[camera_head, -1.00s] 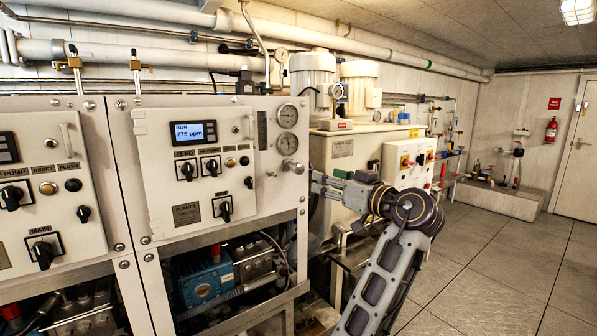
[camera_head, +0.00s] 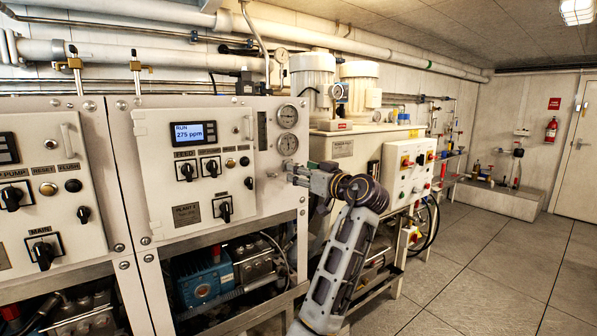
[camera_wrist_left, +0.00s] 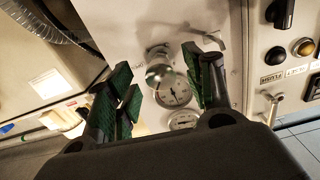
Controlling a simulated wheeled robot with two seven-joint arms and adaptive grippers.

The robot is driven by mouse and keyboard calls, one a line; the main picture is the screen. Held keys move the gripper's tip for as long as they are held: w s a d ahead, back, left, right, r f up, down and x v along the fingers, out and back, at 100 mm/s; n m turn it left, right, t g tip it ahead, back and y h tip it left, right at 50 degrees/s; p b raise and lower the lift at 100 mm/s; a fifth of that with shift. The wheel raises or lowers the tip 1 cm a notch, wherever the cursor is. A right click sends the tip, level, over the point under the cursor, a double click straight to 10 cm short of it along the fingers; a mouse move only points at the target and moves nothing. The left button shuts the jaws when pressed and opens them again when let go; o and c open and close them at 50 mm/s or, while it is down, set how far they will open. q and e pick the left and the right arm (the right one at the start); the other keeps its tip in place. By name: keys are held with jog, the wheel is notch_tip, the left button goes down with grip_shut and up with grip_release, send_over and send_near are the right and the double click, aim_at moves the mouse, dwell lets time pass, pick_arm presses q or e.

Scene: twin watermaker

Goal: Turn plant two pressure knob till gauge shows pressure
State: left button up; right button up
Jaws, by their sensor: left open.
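The plant two panel (camera_head: 150,165) has a "PLANT 2" plate and a lit display reading RUN, 275 ppm. At its right stand two round gauges, an upper one (camera_head: 288,115) and a lower one (camera_head: 288,145); their readings are too small to tell. My left gripper (camera_head: 292,174) is just below the lower gauge and covers the knob in the head view. In the left wrist view the round metal knob (camera_wrist_left: 158,74) sits beyond and between my open green-padded fingers, apart from them, with a gauge (camera_wrist_left: 172,90) close by. My right gripper is out of view.
A metal handle (camera_wrist_left: 272,104) projects beside the panel buttons in the left wrist view. A white tank unit (camera_head: 345,150) with a control box (camera_head: 408,168) stands right of the panel. Open floor (camera_head: 490,265) lies to the right.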

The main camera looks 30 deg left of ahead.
pick_arm(q)
jog(key=shift+x, duration=1.25)
jog(key=shift+c, duration=0.4)
jog(key=c, duration=0.9)
jog(key=shift+c, duration=0.2)
